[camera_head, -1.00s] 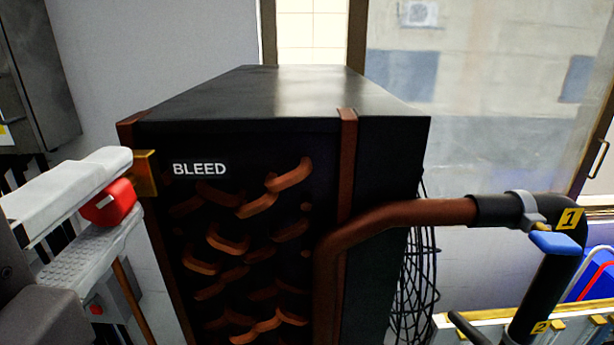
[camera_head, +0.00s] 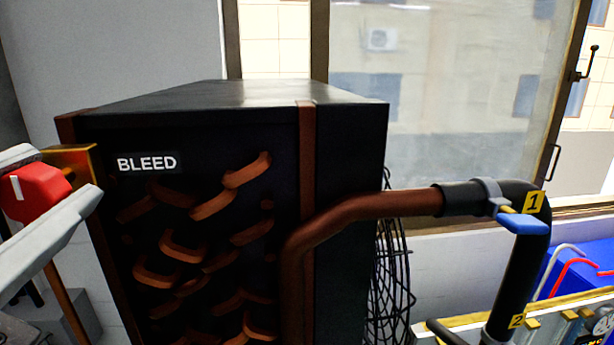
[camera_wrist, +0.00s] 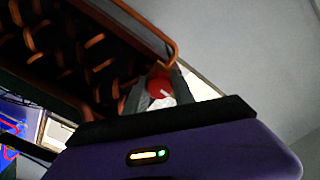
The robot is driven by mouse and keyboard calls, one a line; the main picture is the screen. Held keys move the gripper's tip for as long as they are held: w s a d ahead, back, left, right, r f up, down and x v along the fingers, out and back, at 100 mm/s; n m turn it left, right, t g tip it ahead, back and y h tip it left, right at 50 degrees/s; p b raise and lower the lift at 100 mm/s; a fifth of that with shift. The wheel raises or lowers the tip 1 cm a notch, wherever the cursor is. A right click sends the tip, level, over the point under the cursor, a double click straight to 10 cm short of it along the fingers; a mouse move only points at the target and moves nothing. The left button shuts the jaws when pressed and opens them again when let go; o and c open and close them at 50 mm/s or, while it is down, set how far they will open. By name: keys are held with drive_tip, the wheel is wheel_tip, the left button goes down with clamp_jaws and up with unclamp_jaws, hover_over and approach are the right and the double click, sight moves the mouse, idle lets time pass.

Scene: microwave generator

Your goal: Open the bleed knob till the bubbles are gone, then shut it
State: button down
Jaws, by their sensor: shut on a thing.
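The red bleed knob (camera_head: 36,190) sits on a brass fitting (camera_head: 75,160) at the left edge of the dark unit, beside the white BLEED label (camera_head: 147,163). A pale line marks the knob's face. My gripper (camera_head: 40,205) is at the left edge of the head view, its two pale fingers above and below the knob, shut on it. The wrist view also shows the red knob (camera_wrist: 159,85) between the fingertips. A thin copper pipe (camera_head: 62,300) runs down below the fitting. No bubbles can be made out in either view.
The black unit (camera_head: 235,93) with copper coils fills the middle. A thick copper pipe (camera_head: 370,208) leads right to a black pipe with tag 1 (camera_head: 534,203), tag 2 (camera_head: 517,321) and a blue lever (camera_head: 522,224). A wire guard (camera_head: 390,270) stands behind.

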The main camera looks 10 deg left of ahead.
drive_tip(key=n, duration=0.3)
drive_tip(key=shift+w+f+n, duration=0.1)
drive_tip(key=shift+f+n, duration=0.05)
drive_tip(key=shift+n, duration=1.65)
drive_tip(key=c, duration=1.1)
unclamp_jaws()
drive_tip(key=shift+o, duration=0.2)
drive_tip(key=b+v, duration=0.2)
drive_tip(key=v, duration=0.6)
